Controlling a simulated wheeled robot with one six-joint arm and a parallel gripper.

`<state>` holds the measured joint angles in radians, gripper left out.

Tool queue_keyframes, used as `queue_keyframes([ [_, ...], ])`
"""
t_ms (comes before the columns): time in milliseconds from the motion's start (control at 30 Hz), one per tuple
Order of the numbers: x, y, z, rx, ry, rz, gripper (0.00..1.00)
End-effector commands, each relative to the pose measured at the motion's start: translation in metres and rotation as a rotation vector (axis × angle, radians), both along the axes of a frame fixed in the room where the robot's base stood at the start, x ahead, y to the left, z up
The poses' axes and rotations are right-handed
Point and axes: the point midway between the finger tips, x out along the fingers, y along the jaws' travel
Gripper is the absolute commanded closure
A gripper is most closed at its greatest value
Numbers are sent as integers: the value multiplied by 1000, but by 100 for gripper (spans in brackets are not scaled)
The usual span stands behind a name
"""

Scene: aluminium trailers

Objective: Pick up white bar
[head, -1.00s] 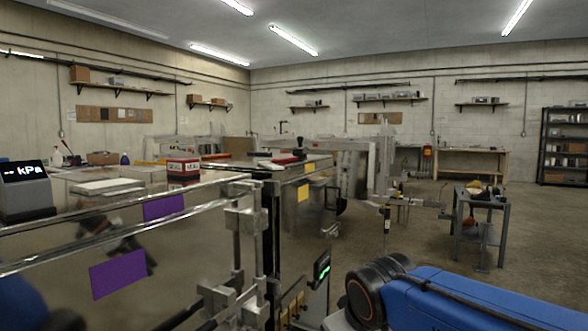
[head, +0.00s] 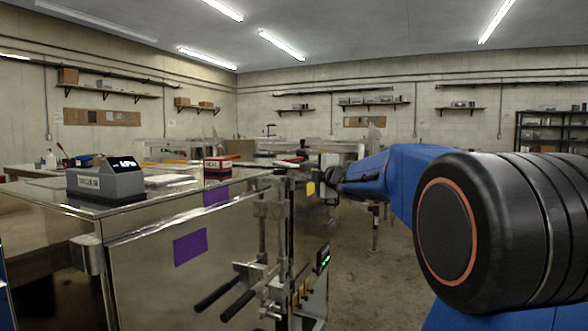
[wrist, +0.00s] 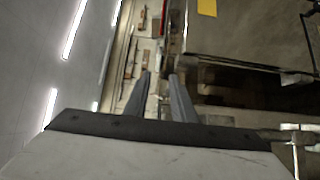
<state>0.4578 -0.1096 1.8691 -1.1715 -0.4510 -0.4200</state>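No thing in view can be surely named the white bar. A flat white slab (head: 165,180) lies on the metal top of the near trailer, behind a grey display box. My gripper shows in the wrist view (wrist: 160,75), with its two grey fingers apart and nothing seen between them. In the head view my blue arm reaches left from the right side, and its far end is near the trailer's right corner. The fingers are too small and dark to make out there.
The near trailer (head: 150,270) has shiny walls, purple patches and handles sticking out. On its top stand the grey display box (head: 105,182) and a red box (head: 217,165). Shelving (head: 550,130) stands at the far right. Concrete floor is open at centre.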

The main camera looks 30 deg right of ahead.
Motion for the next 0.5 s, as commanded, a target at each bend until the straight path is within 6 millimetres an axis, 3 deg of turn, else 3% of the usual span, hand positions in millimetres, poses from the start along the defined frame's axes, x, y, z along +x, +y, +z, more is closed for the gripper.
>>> queue_keyframes([
  [267,17,-2,1,-21,-1,17,77],
  [500,46,-2,1,-21,-1,17,77],
])
